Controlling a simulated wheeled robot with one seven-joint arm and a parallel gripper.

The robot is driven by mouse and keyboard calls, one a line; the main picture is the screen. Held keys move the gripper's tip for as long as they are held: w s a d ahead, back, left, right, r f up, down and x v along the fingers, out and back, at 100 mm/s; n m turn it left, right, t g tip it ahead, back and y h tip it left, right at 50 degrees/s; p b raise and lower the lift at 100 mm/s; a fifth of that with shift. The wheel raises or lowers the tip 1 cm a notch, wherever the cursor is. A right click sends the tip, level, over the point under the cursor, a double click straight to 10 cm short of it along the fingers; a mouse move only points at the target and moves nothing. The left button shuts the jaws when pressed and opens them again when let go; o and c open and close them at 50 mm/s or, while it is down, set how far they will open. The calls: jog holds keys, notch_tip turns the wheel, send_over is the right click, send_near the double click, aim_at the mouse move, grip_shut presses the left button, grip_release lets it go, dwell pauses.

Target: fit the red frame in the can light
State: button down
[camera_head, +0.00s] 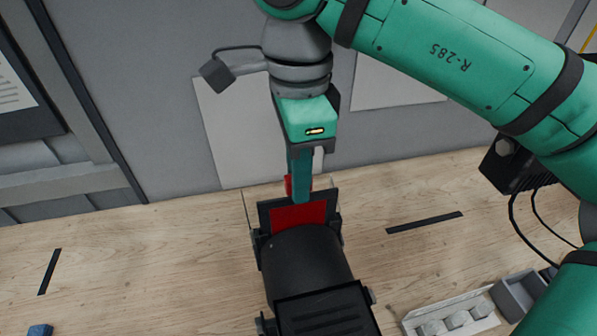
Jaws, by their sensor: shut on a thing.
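The can light (306,264) is a black cylinder lying on the wooden surface, with a square black holder at its far end. The red frame (298,216) has a black border around a red sheet. It stands upright at that holder, its lower part hidden behind the can. My gripper (301,190) points down from above, with its teal finger in front of the frame's top edge. It is shut on the frame. A bit of red also shows beside the finger. I cannot tell how deep the frame sits in the holder.
A pale tray with several round pieces (456,318) and a grey bin (516,297) stand at the lower right. A blue block (40,330) lies at the lower left. Black strips (424,222) mark the wood on both sides. A grey wall rises behind.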

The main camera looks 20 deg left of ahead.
aim_at(299, 209)
jog(key=shift+f, duration=3.55)
jog(key=c, duration=1.7)
grip_release()
jog(key=shift+o, duration=0.2)
notch_tip(299, 209, up, 11)
jog(key=shift+f, duration=0.15)
